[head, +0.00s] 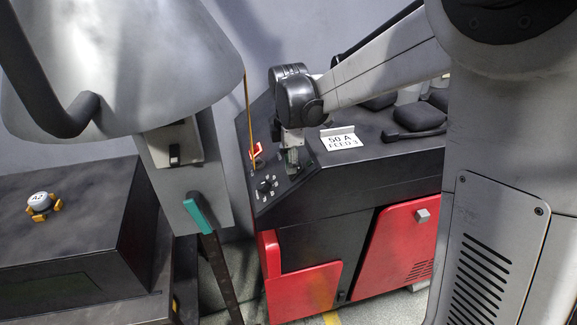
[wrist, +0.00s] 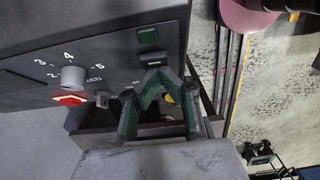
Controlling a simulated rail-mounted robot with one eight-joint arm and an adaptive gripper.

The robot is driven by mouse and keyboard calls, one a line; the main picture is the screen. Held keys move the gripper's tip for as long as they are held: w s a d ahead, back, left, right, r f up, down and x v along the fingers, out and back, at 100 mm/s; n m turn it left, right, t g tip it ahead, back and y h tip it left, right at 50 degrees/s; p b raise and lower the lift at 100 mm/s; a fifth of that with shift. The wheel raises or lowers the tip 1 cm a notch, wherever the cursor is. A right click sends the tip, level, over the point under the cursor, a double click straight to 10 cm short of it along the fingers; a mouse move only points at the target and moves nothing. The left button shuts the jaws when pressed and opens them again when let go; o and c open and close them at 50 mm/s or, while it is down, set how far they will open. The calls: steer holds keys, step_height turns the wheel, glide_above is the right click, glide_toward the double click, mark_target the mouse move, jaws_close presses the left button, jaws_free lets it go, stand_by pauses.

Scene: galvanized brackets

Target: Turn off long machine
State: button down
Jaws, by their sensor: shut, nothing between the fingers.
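The long machine (head: 340,195) is a black and red cabinet with a sloped control panel at its left end. On the panel are a black knob (head: 266,186) with markings around it and a red part (head: 256,151). My gripper (head: 292,168) is over the panel, right of the knob. In the wrist view the gripper (wrist: 157,75) is shut and empty, its fingertips together just below a green rectangular button (wrist: 148,34). A grey dial (wrist: 73,77) with numbers and a red-orange marker (wrist: 69,99) are to the left. I cannot tell if the fingertips touch the panel.
At left are a grey hopper-like body (head: 150,70), a teal handle (head: 198,214) and a dark box (head: 70,235) bearing a round gauge-like piece (head: 41,203).

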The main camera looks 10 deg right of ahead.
steer(key=shift+r, duration=0.65)
steer(key=shift+a, duration=0.15)
steer(key=a+r, duration=0.5)
steer(key=r, duration=0.7)
steer(key=shift+s+r, duration=0.15)
steer(key=shift+r, duration=0.1)
